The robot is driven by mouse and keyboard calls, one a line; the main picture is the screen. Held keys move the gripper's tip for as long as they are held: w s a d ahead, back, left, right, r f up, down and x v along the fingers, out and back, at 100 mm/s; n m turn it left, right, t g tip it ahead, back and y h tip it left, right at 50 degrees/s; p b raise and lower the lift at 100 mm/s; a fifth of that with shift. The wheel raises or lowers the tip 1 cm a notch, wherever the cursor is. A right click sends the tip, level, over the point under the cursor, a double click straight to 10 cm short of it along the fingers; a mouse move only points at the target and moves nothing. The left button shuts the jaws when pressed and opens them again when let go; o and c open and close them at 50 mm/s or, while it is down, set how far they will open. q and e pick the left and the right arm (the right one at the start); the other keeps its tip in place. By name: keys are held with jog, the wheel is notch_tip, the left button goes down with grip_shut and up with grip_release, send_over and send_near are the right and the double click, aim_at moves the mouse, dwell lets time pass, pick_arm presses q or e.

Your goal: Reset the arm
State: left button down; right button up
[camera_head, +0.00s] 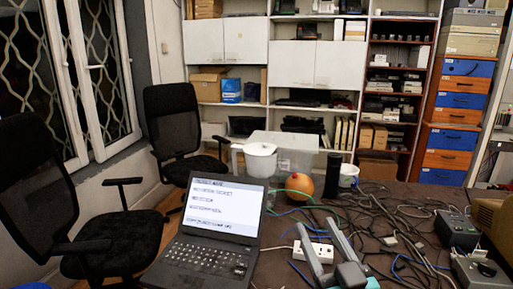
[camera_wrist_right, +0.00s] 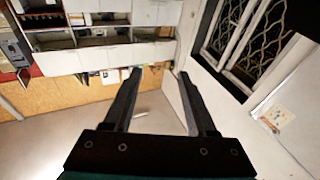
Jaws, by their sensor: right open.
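My right gripper (camera_head: 315,224) shows at the bottom centre of the head view, in front of the dark table (camera_head: 385,195). Its two grey fingers are spread apart with nothing held between them. In the right wrist view its two dark fingers (camera_wrist_right: 160,73) are also apart and empty, with floor and shelves beyond them. In the head view a white power strip (camera_head: 318,251) shows behind the fingers; I cannot tell how far they are from it. My left gripper is not in view.
An open laptop (camera_head: 215,235) is left of the gripper. A white pitcher (camera_head: 260,160), an orange ball-like object (camera_head: 299,186) and a black cylinder (camera_head: 333,175) stand behind. Tangled cables (camera_head: 395,222) cover the right side, with grey devices (camera_head: 457,230). Office chairs (camera_head: 180,130) are at left.

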jog(key=s+d+f+m+g+h, duration=0.2)
jog(key=s+d+f+g+h, duration=0.15)
jog(key=f, duration=0.45)
jog(key=s+d+f+m+g+h, duration=0.1)
jog(key=s+d+f+g+h, duration=0.25)
jog(key=f, duration=0.55)
jog(key=s+a+f+n+g+y, duration=0.1)
jog(key=s+f+g+y, duration=0.1)
jog(key=s+f+g, duration=0.45)
jog(key=s+a+f+n+g+y, duration=0.1)
jog(key=s+f+g, duration=0.15)
jog(key=s, duration=0.75)
notch_tip(320, 180, down, 22)
jog(key=s+g, duration=0.2)
jog(key=s+d+f+g, duration=0.1)
jog(key=s+d+f, duration=0.1)
jog(key=s+f, duration=1.1)
jog(key=shift+s+d+f+n, duration=0.3)
jog(key=shift+s+d+f, duration=0.1)
jog(key=shift+s, duration=0.6)
